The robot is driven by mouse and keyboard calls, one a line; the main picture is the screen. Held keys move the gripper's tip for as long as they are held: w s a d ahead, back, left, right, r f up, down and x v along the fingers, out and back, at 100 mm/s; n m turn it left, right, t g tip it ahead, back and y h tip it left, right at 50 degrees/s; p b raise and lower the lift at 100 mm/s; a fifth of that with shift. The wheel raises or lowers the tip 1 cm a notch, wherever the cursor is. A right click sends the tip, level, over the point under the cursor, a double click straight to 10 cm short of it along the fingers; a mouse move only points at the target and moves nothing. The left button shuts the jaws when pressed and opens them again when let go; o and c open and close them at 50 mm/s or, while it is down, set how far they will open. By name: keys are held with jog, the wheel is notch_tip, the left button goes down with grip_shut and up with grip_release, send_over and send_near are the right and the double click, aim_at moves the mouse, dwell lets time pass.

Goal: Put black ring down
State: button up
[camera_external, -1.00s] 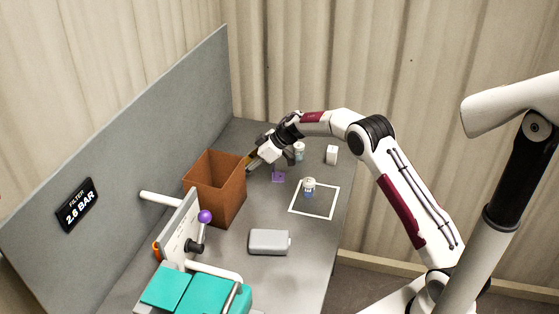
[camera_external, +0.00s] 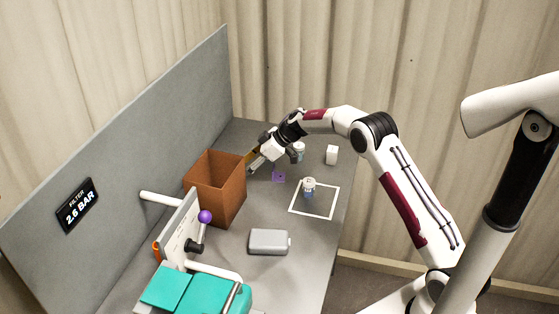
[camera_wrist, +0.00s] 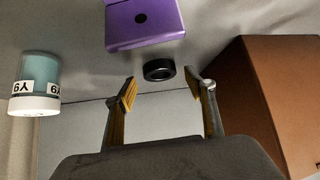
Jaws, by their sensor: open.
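A small black ring (camera_wrist: 159,70) shows in the wrist view, just beyond and between my fingertips. It appears to rest on the grey table, and neither finger touches it. My gripper (camera_wrist: 169,88) is open, with yellow-padded fingers standing apart. In the external view my gripper (camera_external: 253,164) is low, beside the right rim of the brown bin. I cannot make out the ring in the external view.
A purple block (camera_wrist: 145,22) with a dark hole is close to the ring. The brown bin (camera_external: 214,184) is beside my gripper. A labelled jar (camera_wrist: 36,84), a can (camera_external: 309,187), a white block (camera_external: 331,155) and a grey case (camera_external: 270,242) are on the table.

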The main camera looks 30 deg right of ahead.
jog(key=v, duration=1)
jog(key=shift+d+r, duration=0.2)
jog(key=shift+d, duration=0.05)
jog(key=shift+s, duration=0.15)
dwell(0.4)
